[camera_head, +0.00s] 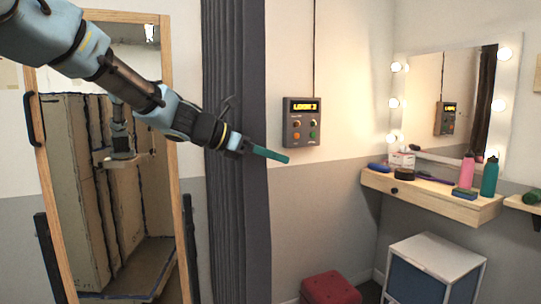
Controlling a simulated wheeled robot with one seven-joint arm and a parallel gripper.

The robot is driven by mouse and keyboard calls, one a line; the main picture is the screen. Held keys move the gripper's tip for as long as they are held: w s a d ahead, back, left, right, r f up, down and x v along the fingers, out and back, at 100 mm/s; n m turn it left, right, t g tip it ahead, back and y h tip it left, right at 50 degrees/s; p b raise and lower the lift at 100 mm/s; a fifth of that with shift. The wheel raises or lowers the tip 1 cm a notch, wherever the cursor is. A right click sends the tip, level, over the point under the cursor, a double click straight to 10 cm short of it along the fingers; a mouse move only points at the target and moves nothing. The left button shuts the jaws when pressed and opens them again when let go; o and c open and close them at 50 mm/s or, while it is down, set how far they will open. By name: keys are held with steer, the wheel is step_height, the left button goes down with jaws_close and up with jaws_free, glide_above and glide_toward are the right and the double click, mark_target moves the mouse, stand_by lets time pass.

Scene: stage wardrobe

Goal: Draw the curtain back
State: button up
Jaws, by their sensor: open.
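The dark grey curtain (236,70) hangs in gathered vertical folds left of the middle, from the top of the picture to the bottom. My arm reaches in from the upper left, and my gripper (270,154) is in front of the curtain, its teal finger pointing right past the curtain's right edge. The jaws are open. Only one finger shows clearly, and I cannot tell whether it touches the cloth. Nothing shows between the fingers. My arm and gripper hide a middle part of the curtain.
A wood-framed mirror (181,230) stands left of the curtain. A grey control box (302,122) is on the wall to the right. A wooden shelf (425,197) with bottles sits below a lit mirror. A red stool (329,289) and white cabinet (437,262) stand below.

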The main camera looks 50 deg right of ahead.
steer(key=b+v, duration=0.2)
steer(key=v, duration=0.8)
steer(key=shift+w+a+b, duration=0.15)
steer(key=shift+a+b, duration=0.2)
steer(key=shift+b, duration=0.05)
steer(key=shift+r, duration=0.1)
steer(key=w+a+f+m+t+y, duration=0.2)
steer(key=w+a+f+m+y, duration=0.15)
steer(key=a+f, duration=0.75)
steer(key=w+a+f+m+t+y, duration=0.35)
steer(key=a+f, duration=0.55)
steer(key=a, duration=0.3)
steer(key=s+a+f+m+y, duration=0.2)
steer(key=a+f+m, duration=0.2)
steer(key=a, duration=0.8)
steer(key=s+a+f+m+y, duration=0.2)
steer(key=a+f+m+y, duration=0.1)
steer(key=a, duration=0.9)
steer(key=shift+a+f+m+t, duration=0.2)
steer(key=shift+f+m+t, duration=0.3)
steer(key=shift+f, duration=0.4)
steer(key=shift+c, duration=0.2)
